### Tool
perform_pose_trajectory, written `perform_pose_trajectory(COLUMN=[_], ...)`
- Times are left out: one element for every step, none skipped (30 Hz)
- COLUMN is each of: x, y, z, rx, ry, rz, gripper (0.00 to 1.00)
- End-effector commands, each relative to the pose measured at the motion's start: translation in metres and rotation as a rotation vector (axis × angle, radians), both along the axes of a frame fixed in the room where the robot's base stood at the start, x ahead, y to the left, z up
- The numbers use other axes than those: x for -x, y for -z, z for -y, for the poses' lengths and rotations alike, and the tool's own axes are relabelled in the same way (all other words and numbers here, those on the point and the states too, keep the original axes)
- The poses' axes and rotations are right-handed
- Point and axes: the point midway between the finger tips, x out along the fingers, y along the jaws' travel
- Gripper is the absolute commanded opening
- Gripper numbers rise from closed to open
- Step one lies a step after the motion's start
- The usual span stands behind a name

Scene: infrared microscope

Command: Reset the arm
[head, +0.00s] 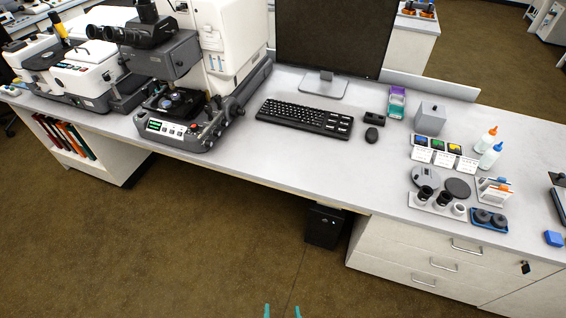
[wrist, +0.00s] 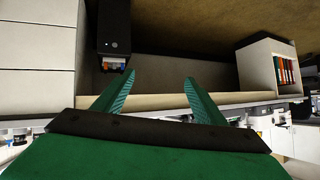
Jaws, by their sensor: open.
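My gripper (wrist: 157,95) shows in the wrist view with its two teal fingers spread apart and nothing between them. In the head view only its two fingertips (head: 283,311) show at the bottom edge, over the brown floor in front of the bench. The gripper is apart from the bench and touches nothing that I can see. The rest of my arm is out of view in the head view.
The microscope (head: 180,95) stands at the left of the bench (head: 300,155). A monitor (head: 335,35), keyboard (head: 305,117) and mouse (head: 372,135) are mid-bench. Bottles (head: 490,155) and small parts stand at right. A black computer case (head: 324,227) is below. Floor in front is clear.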

Motion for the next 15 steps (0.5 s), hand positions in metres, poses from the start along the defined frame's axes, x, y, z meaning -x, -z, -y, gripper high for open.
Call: perform_pose_trajectory(x=[0.017, 0.024, 0.033, 0.040, 0.046, 0.055, 0.061, 0.067, 0.074, 0.080, 0.084, 0.090, 0.093, 0.097, 0.100], y=[-0.013, -0.022, -0.034, -0.044, -0.054, -0.068, -0.078, -0.089, -0.104, -0.115, -0.126, -0.139, -0.149, -0.157, -0.168], z=[0.002, 0.004, 0.006, 0.007, 0.008, 0.008, 0.009, 0.009, 0.009, 0.009, 0.008, 0.008, 0.007, 0.007, 0.006], rx=[0.022, 0.036, 0.052, 0.064, 0.076, 0.092, 0.102, 0.112, 0.126, 0.134, 0.142, 0.152, 0.158, 0.165, 0.170], ry=[0.008, 0.013, 0.019, 0.023, 0.025, 0.027, 0.028, 0.028, 0.026, 0.025, 0.023, 0.019, 0.015, 0.013, 0.009], rz=[0.021, 0.038, 0.062, 0.079, 0.097, 0.123, 0.140, 0.160, 0.185, 0.204, 0.222, 0.245, 0.262, 0.276, 0.294], gripper=[0.65, 0.65, 0.65, 0.65, 0.65, 0.65, 0.65, 0.65, 0.65, 0.65, 0.65, 0.65, 0.65, 0.65, 0.65])
